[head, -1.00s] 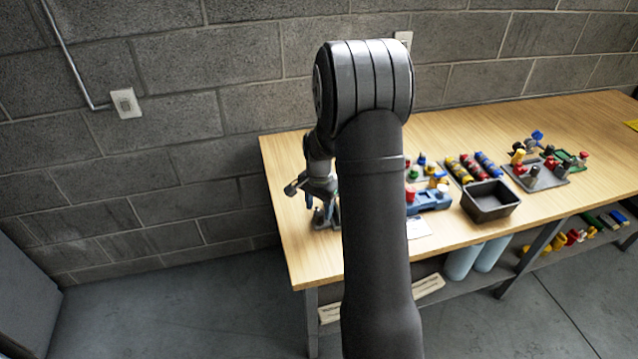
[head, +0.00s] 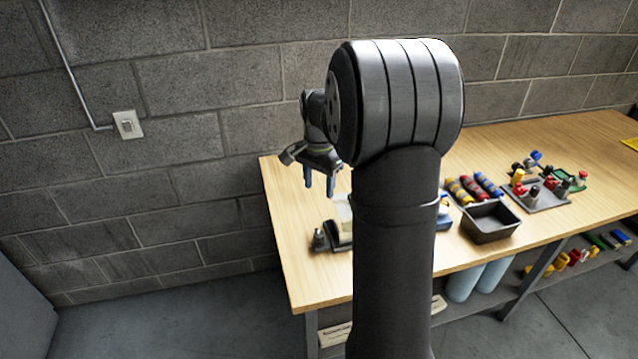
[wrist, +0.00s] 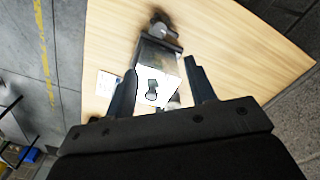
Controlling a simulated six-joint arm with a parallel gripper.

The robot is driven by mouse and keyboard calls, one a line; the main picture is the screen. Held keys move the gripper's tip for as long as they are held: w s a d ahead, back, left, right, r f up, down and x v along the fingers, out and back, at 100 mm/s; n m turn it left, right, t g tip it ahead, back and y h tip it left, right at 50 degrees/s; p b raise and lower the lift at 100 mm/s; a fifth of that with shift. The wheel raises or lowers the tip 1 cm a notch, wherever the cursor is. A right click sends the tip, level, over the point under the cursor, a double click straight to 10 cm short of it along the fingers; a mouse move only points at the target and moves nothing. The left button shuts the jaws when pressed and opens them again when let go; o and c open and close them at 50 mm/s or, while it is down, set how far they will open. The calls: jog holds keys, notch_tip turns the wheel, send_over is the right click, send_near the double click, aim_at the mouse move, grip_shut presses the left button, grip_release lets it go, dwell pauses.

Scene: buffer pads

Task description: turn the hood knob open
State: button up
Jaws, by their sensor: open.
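The hood device stands at the table's left end, with a pale hood (head: 343,208) over a dark base (head: 340,236), partly hidden by my arm. In the wrist view, a round grey knob (wrist: 159,30) on a dark mount sits at the far end of the device, somewhat blurred. Nearer is a bright white face (wrist: 158,88) with a dark keyhole-like shape. My gripper (head: 319,184) is open and empty above the device, apart from the knob. Its two fingers (wrist: 162,82) flank the white face in the wrist view.
A black open bin (head: 488,222) stands right of my arm, with red, yellow and blue cylinders (head: 474,188) behind it. A board with coloured knobs (head: 543,190) lies farther right. The table's left end beside the device is bare. A block wall is behind.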

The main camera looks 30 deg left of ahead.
aim_at(319, 234)
notch_tip(319, 234, down, 18)
jog(key=m, duration=0.3)
jog(key=shift+r+m, duration=0.1)
jog(key=shift+m, duration=0.2)
dwell(0.4)
